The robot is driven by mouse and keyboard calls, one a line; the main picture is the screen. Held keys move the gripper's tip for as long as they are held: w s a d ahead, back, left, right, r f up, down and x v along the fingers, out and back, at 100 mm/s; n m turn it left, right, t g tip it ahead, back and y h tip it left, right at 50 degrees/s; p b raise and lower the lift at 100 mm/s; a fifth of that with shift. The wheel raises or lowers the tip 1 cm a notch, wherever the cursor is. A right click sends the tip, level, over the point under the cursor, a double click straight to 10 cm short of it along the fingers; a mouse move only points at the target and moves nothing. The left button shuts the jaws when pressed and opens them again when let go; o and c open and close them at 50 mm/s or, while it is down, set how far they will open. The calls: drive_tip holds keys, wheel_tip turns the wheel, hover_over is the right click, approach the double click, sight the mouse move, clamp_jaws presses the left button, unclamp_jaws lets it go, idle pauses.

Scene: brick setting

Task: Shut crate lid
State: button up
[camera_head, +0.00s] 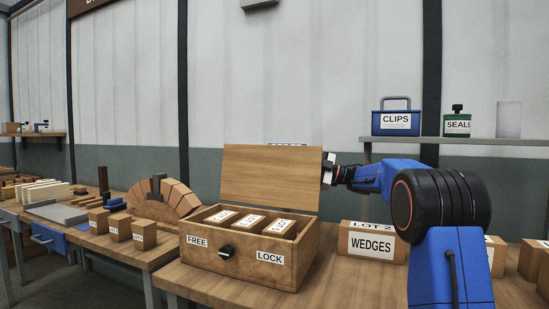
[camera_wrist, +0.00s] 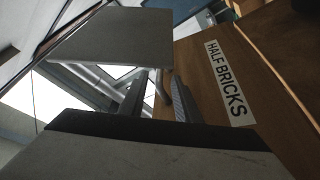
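A wooden crate (camera_head: 272,270) stands on the workbench. Its front has a FREE label (camera_head: 198,241), a LOCK label (camera_head: 270,257) and a dark knob (camera_head: 226,251) between them; I cannot tell which way the knob points. The crate lid (camera_head: 270,175) is open, standing nearly upright at the back. Three labelled blocks (camera_head: 252,222) lie inside, below the rim. My gripper (camera_head: 327,170) is at the lid's right edge; contact is unclear. In the wrist view my gripper (camera_wrist: 157,98) has its fingers apart, nothing visible between them, beside a wooden panel (camera_wrist: 215,65) labelled HALF BRICKS.
A WEDGES box (camera_head: 372,243) stands right of the crate, behind my arm. Small boxes (camera_head: 120,228) and a brick arch (camera_head: 163,199) are to the left. A wall shelf (camera_head: 460,141) holds a CLIPS box (camera_head: 396,122) and a SEALS bottle (camera_head: 457,124). Bare bench lies before the crate.

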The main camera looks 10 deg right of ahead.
sight(275, 156)
drive_tip(key=x, duration=0.6)
drive_tip(key=shift+w+a+r, duration=0.1)
drive_tip(key=shift+a, duration=0.3)
clamp_jaws()
